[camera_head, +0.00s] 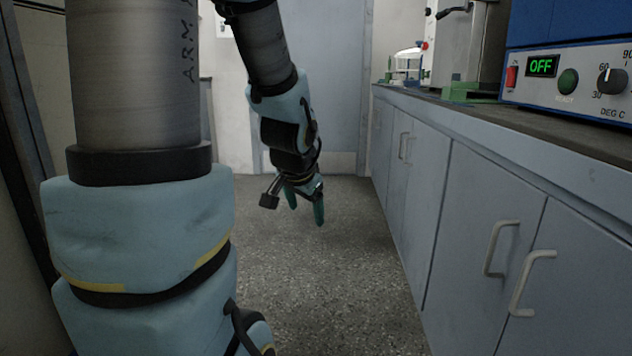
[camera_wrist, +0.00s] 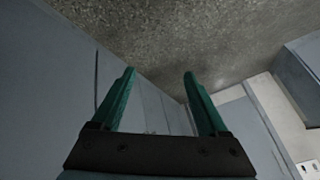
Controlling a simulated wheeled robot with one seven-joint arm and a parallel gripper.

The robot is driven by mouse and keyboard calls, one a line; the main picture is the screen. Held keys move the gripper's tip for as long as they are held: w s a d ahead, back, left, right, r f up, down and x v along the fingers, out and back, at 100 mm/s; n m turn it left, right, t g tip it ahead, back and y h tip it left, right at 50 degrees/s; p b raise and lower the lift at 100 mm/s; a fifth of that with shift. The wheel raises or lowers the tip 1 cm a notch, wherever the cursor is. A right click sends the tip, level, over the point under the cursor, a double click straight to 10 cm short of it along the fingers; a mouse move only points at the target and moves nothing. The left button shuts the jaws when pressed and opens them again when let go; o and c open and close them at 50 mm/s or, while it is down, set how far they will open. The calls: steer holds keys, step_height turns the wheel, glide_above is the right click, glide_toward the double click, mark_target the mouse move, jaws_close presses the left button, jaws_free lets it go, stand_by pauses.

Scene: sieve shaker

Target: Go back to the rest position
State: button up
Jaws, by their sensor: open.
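My gripper (camera_head: 305,205) hangs over the floor in the aisle, left of the bench cabinets, with its green fingers pointing down. In the wrist view my gripper (camera_wrist: 160,82) shows both green fingers apart, with only floor and cabinet fronts between and beyond them. It is open and holds nothing. My arm comes down from the top of the head view, and its near links cover much of the left side.
A bench with grey cabinets (camera_head: 480,230) and protruding handles (camera_head: 525,285) runs along the right. On it stand a blue device with an OFF display (camera_head: 541,67) and white equipment (camera_head: 455,45) farther back. A grey door (camera_head: 330,70) closes the far end. The speckled floor (camera_head: 330,290) is clear.

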steer(key=s+a+f+n+g+p, duration=0.1)
steer(key=s+a+f+n+g, duration=0.15)
steer(key=s+n, duration=0.2)
steer(key=s+a+f+n+g+p, duration=0.1)
steer(key=s+a+n+g, duration=0.15)
steer(key=s, duration=0.35)
step_height(320, 180, up, 37)
steer(key=p, duration=3.6)
steer(key=shift+w+d+y+p, duration=0.15)
steer(key=shift+d+y+p, duration=0.1)
steer(key=shift+y+p, duration=0.15)
steer(key=shift+f, duration=0.1)
